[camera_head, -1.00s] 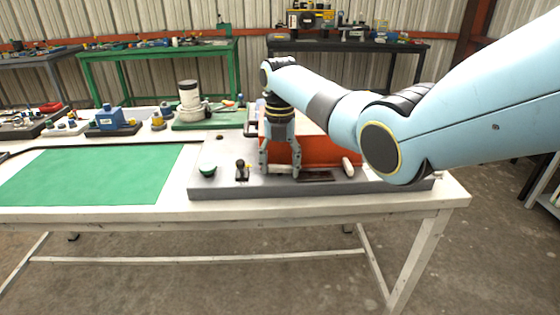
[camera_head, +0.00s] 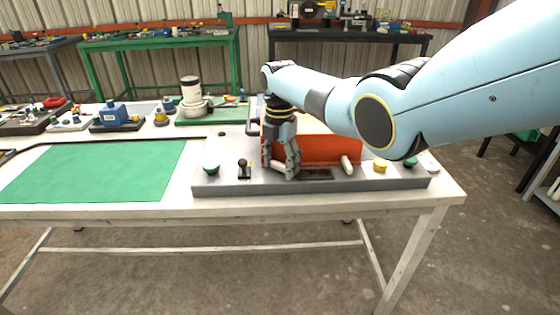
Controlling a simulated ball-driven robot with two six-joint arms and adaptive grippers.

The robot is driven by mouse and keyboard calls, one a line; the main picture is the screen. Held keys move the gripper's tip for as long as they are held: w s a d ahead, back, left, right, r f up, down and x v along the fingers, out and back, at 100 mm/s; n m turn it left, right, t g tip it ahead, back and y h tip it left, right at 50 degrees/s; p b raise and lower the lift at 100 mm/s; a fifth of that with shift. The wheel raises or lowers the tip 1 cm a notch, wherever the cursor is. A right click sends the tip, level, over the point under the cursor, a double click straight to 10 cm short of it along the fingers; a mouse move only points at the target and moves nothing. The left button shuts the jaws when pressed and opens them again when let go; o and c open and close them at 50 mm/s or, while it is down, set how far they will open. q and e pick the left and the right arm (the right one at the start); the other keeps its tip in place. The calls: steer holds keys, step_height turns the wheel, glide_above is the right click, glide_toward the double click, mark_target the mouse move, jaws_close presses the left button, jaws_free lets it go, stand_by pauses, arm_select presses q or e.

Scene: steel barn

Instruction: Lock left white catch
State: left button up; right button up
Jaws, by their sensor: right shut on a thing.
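An orange-red panel (camera_head: 325,150) stands on a grey base plate (camera_head: 225,187) at the front of the white table. A white catch (camera_head: 347,164) shows at the panel's right end, tilted and clear of my gripper. My right gripper (camera_head: 281,170) points down at the panel's left end, low over the base plate. Its fingers are shut on the left white catch, which they hide almost wholly. Its exact angle cannot be told. My left gripper is not in view.
On the plate stand a green knob (camera_head: 211,169) and a black lever (camera_head: 243,168) to the left, and a yellow knob (camera_head: 380,166) to the right. A green mat (camera_head: 95,172) lies clear on the left. A blue device (camera_head: 112,113) stands behind it.

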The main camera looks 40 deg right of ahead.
mark_target(281, 165)
stand_by(0.3)
steer(key=o, duration=1.2)
steer(key=shift+f+n+b, duration=0.15)
steer(key=shift+n+b, duration=0.4)
steer(key=shift+n, duration=0.25)
steer(key=n+b, duration=0.4)
steer(key=n, duration=0.2)
steer(key=shift+s+d+f+b, duration=0.1)
steer(key=shift+b, duration=0.2)
step_height(281, 165, up, 10)
steer(key=r+p, duration=0.1)
steer(key=p, duration=0.1)
steer(key=s+a+f+m+t+h, duration=0.1)
steer(key=s+a+f+m, duration=0.3)
steer(key=s+f+m, duration=0.9)
steer(key=s+f+m+b, duration=0.1)
steer(key=s+f+m, duration=0.1)
steer(key=f, duration=0.5)
steer(key=s+f+m+b, duration=0.2)
steer(key=s+f, duration=0.2)
steer(key=f, duration=0.3)
steer(key=s+f+m+b, duration=0.2)
steer(key=s+f+m, duration=0.1)
steer(key=f, duration=0.4)
steer(key=shift+s+f, duration=0.15)
steer(key=shift+f, duration=0.1)
